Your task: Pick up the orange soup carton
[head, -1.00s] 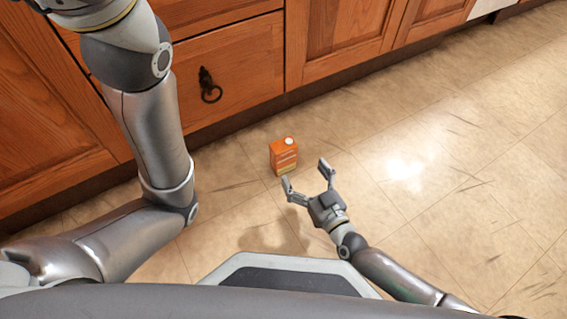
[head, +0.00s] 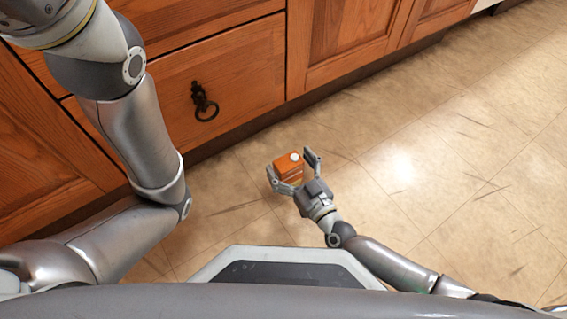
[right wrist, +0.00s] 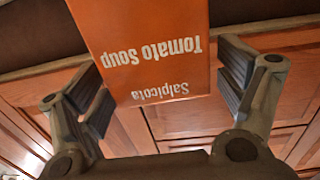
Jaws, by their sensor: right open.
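The orange soup carton (head: 288,163) stands upright on the floor in the head view, with a white cap on top. In the right wrist view the carton (right wrist: 150,45) shows upside down, with the words "Tomato Soup" on its face. My right gripper (head: 291,168) is open, with one finger on each side of the carton.
Wooden cabinets with a drawer (head: 215,80) and a dark ring handle (head: 204,101) stand behind the carton. The tiled floor (head: 440,170) is clear to the right.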

